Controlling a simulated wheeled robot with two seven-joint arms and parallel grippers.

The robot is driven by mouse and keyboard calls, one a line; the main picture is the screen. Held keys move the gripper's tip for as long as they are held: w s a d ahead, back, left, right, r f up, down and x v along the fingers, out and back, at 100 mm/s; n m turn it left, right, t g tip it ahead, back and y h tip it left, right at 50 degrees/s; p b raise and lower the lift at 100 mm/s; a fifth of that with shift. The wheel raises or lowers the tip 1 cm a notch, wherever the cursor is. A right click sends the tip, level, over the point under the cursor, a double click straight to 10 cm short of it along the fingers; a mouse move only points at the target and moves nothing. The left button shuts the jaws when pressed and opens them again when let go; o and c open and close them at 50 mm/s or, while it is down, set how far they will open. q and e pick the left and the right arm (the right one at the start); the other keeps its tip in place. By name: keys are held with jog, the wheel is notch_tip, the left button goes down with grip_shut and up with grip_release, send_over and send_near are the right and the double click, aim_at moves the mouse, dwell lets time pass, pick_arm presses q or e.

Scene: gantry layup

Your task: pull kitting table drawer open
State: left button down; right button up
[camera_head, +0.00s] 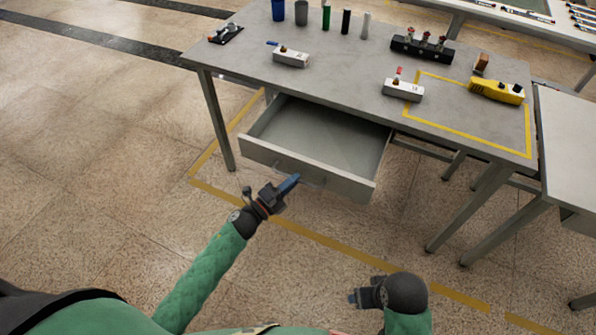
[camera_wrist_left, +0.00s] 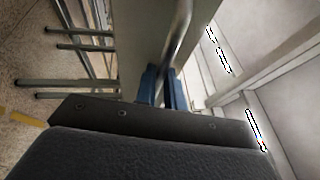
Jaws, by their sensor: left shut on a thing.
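The grey kitting table (camera_head: 345,75) stands ahead of me. Its drawer (camera_head: 262,152) is pulled well out toward me, and the inside that shows looks empty. My left gripper (camera_head: 290,184) is at the drawer's front face, left of its middle. In the left wrist view, the blue fingers of my left gripper (camera_wrist_left: 161,88) are shut on the metal bar handle (camera_wrist_left: 178,38). The handle is mostly hidden in the head view. My right gripper (camera_head: 356,297) hangs low over the floor, away from the table; its fingers are too small and dark to read.
On the tabletop are several cylinders, white boxes (camera_head: 291,57), a black block with knobs (camera_head: 422,48) and a yellow tool (camera_head: 497,91). Another table (camera_head: 570,140) stands close on the right. The floor between me and the drawer is clear, with yellow tape lines.

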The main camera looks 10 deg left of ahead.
pick_arm(q)
jog(key=shift+s+a, duration=0.15)
jog(key=shift+s, duration=0.2)
pick_arm(e)
jog(key=shift+w, duration=0.1)
pick_arm(q)
jog(key=c, duration=1.5)
grip_release()
pick_arm(e)
jog(key=shift+a, duration=0.2)
pick_arm(q)
jog(key=b+v, duration=0.2)
jog(key=v, duration=0.5)
jog(key=shift+s+a+f, duration=0.1)
jog(key=shift+s+a, duration=0.15)
jog(key=shift+s, duration=0.05)
pick_arm(e)
jog(key=shift+t+y, duration=0.4)
jog(key=shift+y, duration=0.1)
jog(key=a+f, duration=0.1)
jog(key=f, duration=0.1)
jog(key=w+a+f, duration=0.1)
jog(key=shift+a+f, duration=0.35)
jog(key=shift+w+r, duration=0.15)
jog(key=shift+r, duration=0.15)
